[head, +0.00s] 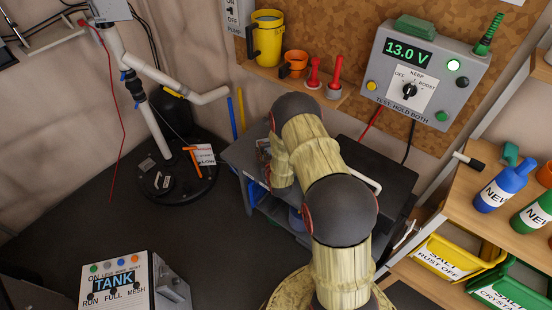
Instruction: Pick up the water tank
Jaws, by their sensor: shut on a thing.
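No object that I can clearly identify as the water tank shows in the head view. A grey box (172,288) at the bottom left has a white panel marked TANK, with RUN, FULL and MESH below and several coloured buttons; whether it is a tank or a control unit I cannot tell. My arm reaches from the bottom centre up over the grey workbench (236,154) and bends back down at its far end. My gripper is hidden behind my own arm links, and so is anything in it.
A shelf holds a yellow jug (267,38), an orange cup (293,64) and red plungers. A meter box (425,70) reads 13.0 V. Bottles (505,185) and bins (447,258) fill the right rack. A black round base (180,183) with pipes stands left. Dark floor between is clear.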

